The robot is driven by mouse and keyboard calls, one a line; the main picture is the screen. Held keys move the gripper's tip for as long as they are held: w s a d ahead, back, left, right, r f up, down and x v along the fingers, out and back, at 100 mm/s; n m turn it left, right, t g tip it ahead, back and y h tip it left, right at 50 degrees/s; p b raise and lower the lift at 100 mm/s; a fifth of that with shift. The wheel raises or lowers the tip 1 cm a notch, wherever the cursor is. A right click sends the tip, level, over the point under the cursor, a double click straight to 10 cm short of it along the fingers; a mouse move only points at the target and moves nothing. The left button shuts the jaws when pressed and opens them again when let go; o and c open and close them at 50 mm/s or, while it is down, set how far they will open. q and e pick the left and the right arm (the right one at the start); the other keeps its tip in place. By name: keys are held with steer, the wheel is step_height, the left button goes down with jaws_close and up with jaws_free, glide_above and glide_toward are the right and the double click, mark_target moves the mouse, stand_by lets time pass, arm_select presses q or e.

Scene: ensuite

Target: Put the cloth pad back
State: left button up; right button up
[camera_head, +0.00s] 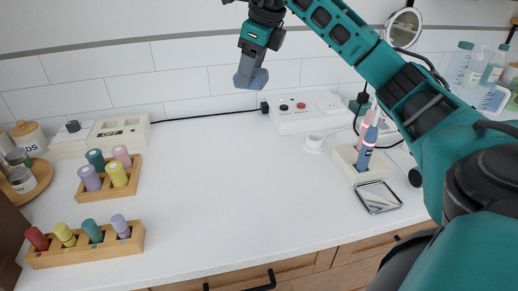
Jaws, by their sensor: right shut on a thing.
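My right gripper (252,54) is high above the back of the white counter, with its arm coming in from the right. It is shut on a blue-grey piece that looks like the cloth pad (250,76). The pad hangs below the jaws, clear of the counter, in front of the tiled wall. Its upper part is hidden by the gripper. My left gripper is not in view.
Two wooden racks (76,257) with coloured rolls stand at left, by a white box (100,136). A white socket unit (302,112), small cup (315,142), toothbrush holder (347,157) and metal tray (377,197) are at right. The counter's middle (225,190) is clear.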

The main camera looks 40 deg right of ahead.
steer(key=shift+s+d+r+m, duration=0.2)
steer(key=shift+s+r+m, duration=0.05)
steer(key=shift+s+m, duration=0.4)
steer(key=shift+s+d+m+y+p, duration=0.1)
steer(key=shift+s+m+y+p, duration=0.3)
steer(key=shift+s+m, duration=0.1)
steer(key=shift+f, duration=0.3)
step_height(320, 180, down, 15)
steer(key=b, duration=0.2)
steer(key=shift+b, duration=0.4)
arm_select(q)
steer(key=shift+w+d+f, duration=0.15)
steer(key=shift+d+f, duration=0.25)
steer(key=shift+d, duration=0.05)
arm_select(e)
steer(key=shift+f, duration=2.15)
arm_select(q)
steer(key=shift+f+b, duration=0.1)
steer(key=shift+b, duration=0.25)
arm_select(e)
steer(key=shift+f, duration=0.15)
steer(key=o, duration=1.1)
